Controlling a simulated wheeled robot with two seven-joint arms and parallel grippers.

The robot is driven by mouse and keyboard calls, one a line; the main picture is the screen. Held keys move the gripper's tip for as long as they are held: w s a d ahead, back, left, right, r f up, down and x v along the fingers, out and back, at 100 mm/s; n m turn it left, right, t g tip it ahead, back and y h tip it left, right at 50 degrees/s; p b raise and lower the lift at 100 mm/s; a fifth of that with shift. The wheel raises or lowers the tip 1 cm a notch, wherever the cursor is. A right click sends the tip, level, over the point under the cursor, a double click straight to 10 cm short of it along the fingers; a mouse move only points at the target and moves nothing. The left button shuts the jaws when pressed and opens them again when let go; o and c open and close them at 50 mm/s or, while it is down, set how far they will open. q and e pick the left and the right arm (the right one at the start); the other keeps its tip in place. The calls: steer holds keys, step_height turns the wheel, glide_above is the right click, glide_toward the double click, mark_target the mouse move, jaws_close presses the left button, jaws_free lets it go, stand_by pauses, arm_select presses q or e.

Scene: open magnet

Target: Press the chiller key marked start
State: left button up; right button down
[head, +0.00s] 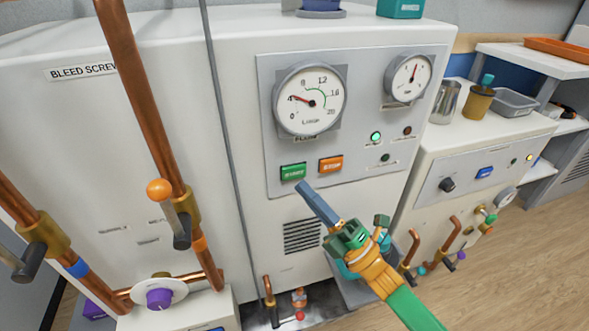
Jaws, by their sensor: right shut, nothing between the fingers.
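The green key marked START (293,172) sits on the grey control panel (350,160) of the white chiller cabinet. An orange key marked STOP (331,164) is to its right. My right gripper (304,188) is shut and empty, its fingertips just below and slightly right of the green key. I cannot tell whether the tips touch the panel. The green key's face is in plain view. A large gauge (309,98) is above the keys, and a green lamp (376,137) glows to their right. My left gripper is not in view.
Copper pipes (142,100) with an orange-knobbed valve (160,189) run down the left side. Wooden floor (530,260) is clear at lower right.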

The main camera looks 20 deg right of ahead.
steer(key=s+p, duration=0.1)
steer(key=s, duration=0.2)
steer(key=shift+s+d, duration=0.1)
steer(key=shift+s, duration=0.15)
stand_by(0.7)
